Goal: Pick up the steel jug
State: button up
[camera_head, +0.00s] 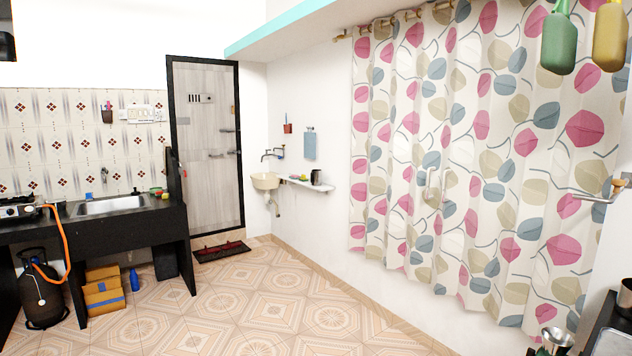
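A shiny steel vessel (556,340) shows at the bottom right edge of the head view, partly cut off by the frame. It looks like the steel jug, but too little of it shows to be sure. It is beside the dark counter (598,325) at the right. My gripper is not in view, so its relation to the vessel cannot be seen.
Tiled floor (270,318) is open in the middle. A black counter (130,222) with a sink and stove stands left, with a gas cylinder (42,290) and boxes (103,290) below. A wall shelf (305,184) holds a dark mug (316,177). A curtain (470,150) covers the right wall.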

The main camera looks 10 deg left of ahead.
aim_at(315, 174)
jog(key=u, duration=0.15)
jog(key=i+u, duration=0.2)
jog(key=i, duration=0.65)
jog(key=i+l+u, duration=0.2)
jog(key=i, duration=0.6)
jog(key=i+j+u, duration=0.1)
jog(key=i+u, duration=0.15)
jog(key=i, duration=0.45)
jog(key=i+u, duration=0.25)
jog(key=i, duration=0.4)
jog(key=i+l+u, duration=0.25)
jog(key=i, duration=0.45)
jog(key=i+z, duration=0.25)
jog(key=i, duration=0.4)
jog(key=i+z, duration=0.3)
jog(key=i, duration=0.3)
jog(key=i+j+z, duration=0.25)
jog(key=i, duration=1.25)
jog(key=i+z, duration=0.15)
jog(key=i, duration=0.7)
